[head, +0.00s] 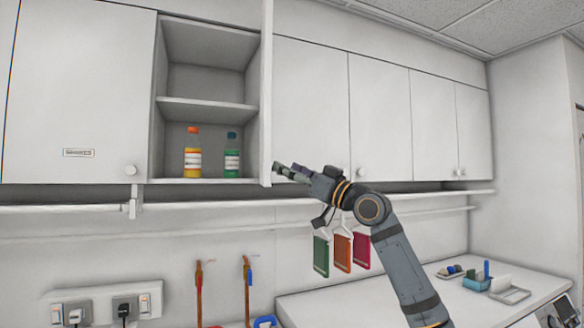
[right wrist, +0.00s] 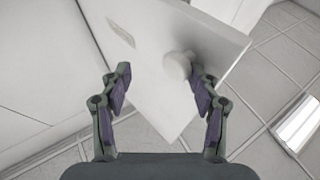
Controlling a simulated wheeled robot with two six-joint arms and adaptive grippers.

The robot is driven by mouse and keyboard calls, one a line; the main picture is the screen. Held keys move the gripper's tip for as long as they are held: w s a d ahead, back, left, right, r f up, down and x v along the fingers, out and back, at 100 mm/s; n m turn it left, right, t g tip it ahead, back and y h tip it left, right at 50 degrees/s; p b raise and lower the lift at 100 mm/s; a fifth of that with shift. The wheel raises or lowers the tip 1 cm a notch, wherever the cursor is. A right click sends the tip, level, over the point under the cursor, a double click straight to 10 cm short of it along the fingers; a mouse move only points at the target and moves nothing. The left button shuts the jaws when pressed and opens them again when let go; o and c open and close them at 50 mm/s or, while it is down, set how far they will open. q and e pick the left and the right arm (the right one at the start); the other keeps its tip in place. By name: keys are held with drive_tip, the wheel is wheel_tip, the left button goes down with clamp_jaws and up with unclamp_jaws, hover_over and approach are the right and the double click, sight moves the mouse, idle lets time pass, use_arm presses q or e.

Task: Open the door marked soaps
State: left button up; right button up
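A cabinet door (head: 267,95) stands swung out, seen almost edge-on in the head view, beside an open compartment. In the right wrist view this door (right wrist: 160,90) shows its face, with a small label (right wrist: 121,35) too blurred to read and a round white knob (right wrist: 177,66). My right gripper (head: 277,169) is at the door's lower end. Its fingers are spread apart, with the door's lower corner between them in the wrist picture; the knob is close to the right finger, and I cannot tell if they touch. My left gripper is out of view.
The open compartment holds an orange-capped bottle (head: 193,153) and a green bottle (head: 232,157). A shut door (head: 75,85) with an unclear label is at left; more shut doors (head: 380,110) are at right. Coloured cards (head: 342,250) hang below, above a counter (head: 350,300).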

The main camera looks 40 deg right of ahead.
wheel_tip(320, 180, up, 10)
idle(0.5)
idle(0.4)
